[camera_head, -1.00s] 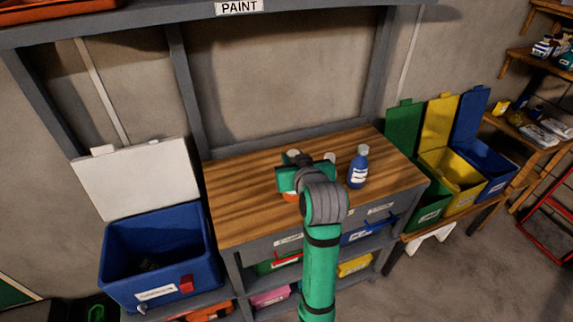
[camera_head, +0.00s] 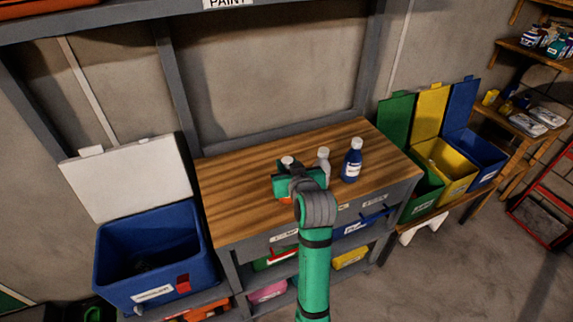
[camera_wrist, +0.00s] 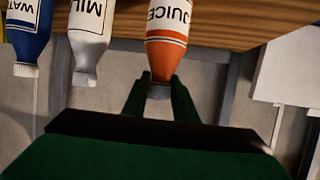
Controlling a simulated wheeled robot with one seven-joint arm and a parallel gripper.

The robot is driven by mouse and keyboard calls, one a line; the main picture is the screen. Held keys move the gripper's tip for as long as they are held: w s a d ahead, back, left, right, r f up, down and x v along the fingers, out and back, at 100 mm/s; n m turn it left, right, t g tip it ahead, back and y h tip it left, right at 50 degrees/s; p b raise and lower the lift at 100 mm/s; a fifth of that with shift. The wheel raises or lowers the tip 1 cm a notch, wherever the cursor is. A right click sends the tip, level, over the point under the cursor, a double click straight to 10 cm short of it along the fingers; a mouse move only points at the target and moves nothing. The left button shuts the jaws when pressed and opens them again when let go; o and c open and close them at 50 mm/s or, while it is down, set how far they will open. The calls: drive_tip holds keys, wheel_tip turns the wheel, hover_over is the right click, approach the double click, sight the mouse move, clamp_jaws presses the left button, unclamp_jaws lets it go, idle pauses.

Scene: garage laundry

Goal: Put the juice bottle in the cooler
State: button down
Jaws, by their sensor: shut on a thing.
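The orange juice bottle (camera_wrist: 167,52), with a white JUICE label, is between the fingers of my gripper (camera_wrist: 160,92) in the wrist view. My gripper is shut on it near its cap. In the head view my gripper (camera_head: 290,180) is over the wooden bench top and hides most of the bottle; its light cap (camera_head: 287,161) shows. I cannot tell whether the bottle touches the bench. The blue cooler (camera_head: 150,258) stands at the left with its white lid (camera_head: 125,180) open. Its inside is dark.
A white milk bottle (camera_head: 323,163) and a blue water bottle (camera_head: 352,162) stand on the wooden bench (camera_head: 235,190), right of my gripper. Open green, yellow (camera_head: 445,170) and blue bins stand further right. The bench's left part is clear.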

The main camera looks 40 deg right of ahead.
drive_tip(key=shift+f, duration=0.1)
drive_tip(key=c, duration=1.4)
unclamp_jaws()
drive_tip(key=shift+c, duration=0.2)
drive_tip(key=shift+w, duration=0.1)
